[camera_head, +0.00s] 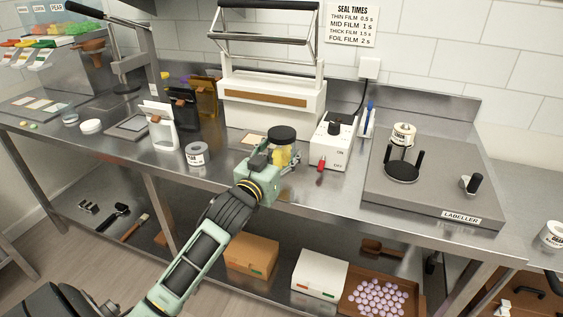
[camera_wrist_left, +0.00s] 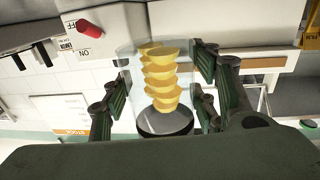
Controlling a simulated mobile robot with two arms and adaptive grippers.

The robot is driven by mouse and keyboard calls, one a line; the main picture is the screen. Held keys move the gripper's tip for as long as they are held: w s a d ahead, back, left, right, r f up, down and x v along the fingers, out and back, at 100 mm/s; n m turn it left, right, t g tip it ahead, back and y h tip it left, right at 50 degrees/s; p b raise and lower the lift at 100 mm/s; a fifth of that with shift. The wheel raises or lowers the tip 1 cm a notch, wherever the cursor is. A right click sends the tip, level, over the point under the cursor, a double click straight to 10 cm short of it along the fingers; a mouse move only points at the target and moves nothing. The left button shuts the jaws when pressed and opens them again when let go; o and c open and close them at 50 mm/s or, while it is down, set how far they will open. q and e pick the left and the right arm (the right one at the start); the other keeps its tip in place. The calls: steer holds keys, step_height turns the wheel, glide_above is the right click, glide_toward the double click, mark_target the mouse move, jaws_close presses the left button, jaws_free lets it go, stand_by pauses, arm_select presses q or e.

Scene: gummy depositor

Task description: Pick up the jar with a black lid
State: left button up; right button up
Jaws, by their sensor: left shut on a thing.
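The jar with a black lid (camera_head: 281,151) is clear and holds yellow pieces. It is at the middle of the counter's front part, in front of the heat sealer. My left gripper (camera_head: 274,158) is shut on its sides, and the black lid shows above the fingers. In the left wrist view the jar (camera_wrist_left: 156,85) sits between the green finger pads (camera_wrist_left: 158,90), with several stacked yellow slices inside and the dark lid toward the palm. I cannot tell whether the jar's base touches the counter. My right gripper is not in view.
The heat sealer (camera_head: 270,108) stands behind the jar. A white control box (camera_head: 330,145) with a black knob and a red part is close on the right. The labeller (camera_head: 430,190) is further right. A small labelled jar (camera_head: 197,154) stands left on the counter.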

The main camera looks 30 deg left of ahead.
arm_select(q)
steer(key=d+r, duration=0.6)
steer(key=d, duration=0.5)
steer(key=shift+s+d+r, duration=0.3)
steer(key=shift+s+r, duration=0.05)
steer(key=shift+s, duration=0.05)
steer(key=o, duration=0.6)
steer(key=c, duration=1.1)
steer(key=s+d+f+h, duration=0.1)
steer(key=s+d+f, duration=0.1)
steer(key=s, duration=0.3)
steer(key=s+d+f+m+p, duration=0.1)
steer(key=s+d+f, duration=0.2)
steer(key=s+f, duration=0.1)
steer(key=s+d+f+h, duration=0.1)
steer(key=s+d+f, duration=0.1)
steer(key=s, duration=0.4)
steer(key=shift+s+d+f+m+h+p, duration=0.1)
steer(key=shift+d+f+m+h+p, duration=0.2)
steer(key=shift+f, duration=0.35)
